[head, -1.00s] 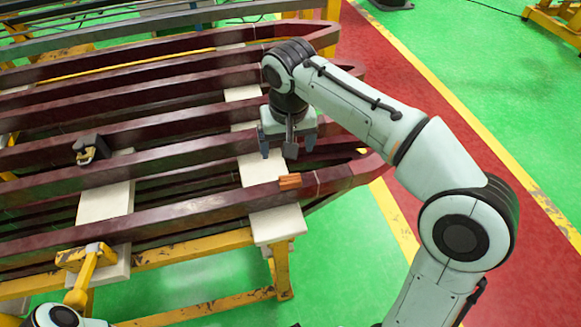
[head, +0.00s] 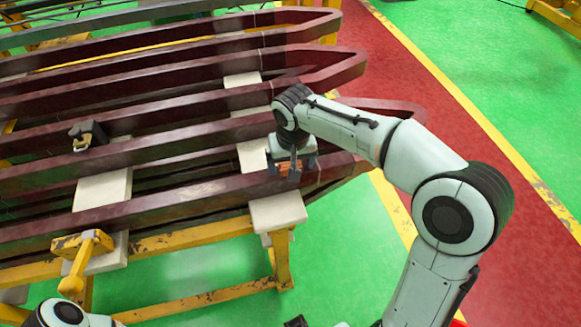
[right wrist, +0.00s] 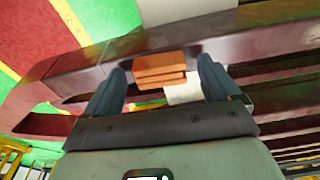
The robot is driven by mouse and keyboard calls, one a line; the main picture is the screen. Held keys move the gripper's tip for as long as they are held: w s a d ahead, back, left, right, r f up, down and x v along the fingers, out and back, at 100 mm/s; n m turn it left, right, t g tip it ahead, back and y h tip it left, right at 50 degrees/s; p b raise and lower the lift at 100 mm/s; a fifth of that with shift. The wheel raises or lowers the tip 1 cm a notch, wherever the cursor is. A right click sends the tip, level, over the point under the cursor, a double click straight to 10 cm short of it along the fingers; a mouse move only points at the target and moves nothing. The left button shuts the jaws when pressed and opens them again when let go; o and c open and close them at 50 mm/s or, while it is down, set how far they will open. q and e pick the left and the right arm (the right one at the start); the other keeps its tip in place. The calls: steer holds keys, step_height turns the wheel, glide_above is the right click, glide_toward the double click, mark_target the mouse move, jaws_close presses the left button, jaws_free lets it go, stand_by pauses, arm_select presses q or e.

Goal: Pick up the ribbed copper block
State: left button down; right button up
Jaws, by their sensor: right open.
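The ribbed copper block (right wrist: 160,70) is a small orange-brown block on a dark red bar, between the two fingers of my right gripper (right wrist: 165,82) in the right wrist view. The fingers are apart, one on each side of it, with gaps showing. In the head view the block (head: 287,168) is partly hidden behind my right gripper (head: 292,168), which is directly over it and open. Only a part of my left arm shows at the bottom left; its gripper cannot be made out.
Long dark red bars (head: 160,208) lie in rows on a yellow frame (head: 190,248) with white pads (head: 278,212) between. A black clamp-like part (head: 88,135) sits on a bar at left. A yellow hammer-like part (head: 82,255) is at the lower left. Green floor is clear at the front.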

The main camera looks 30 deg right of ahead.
steer(key=c, duration=1.1)
steer(key=shift+c, duration=1.3)
steer(key=shift+r, duration=0.1)
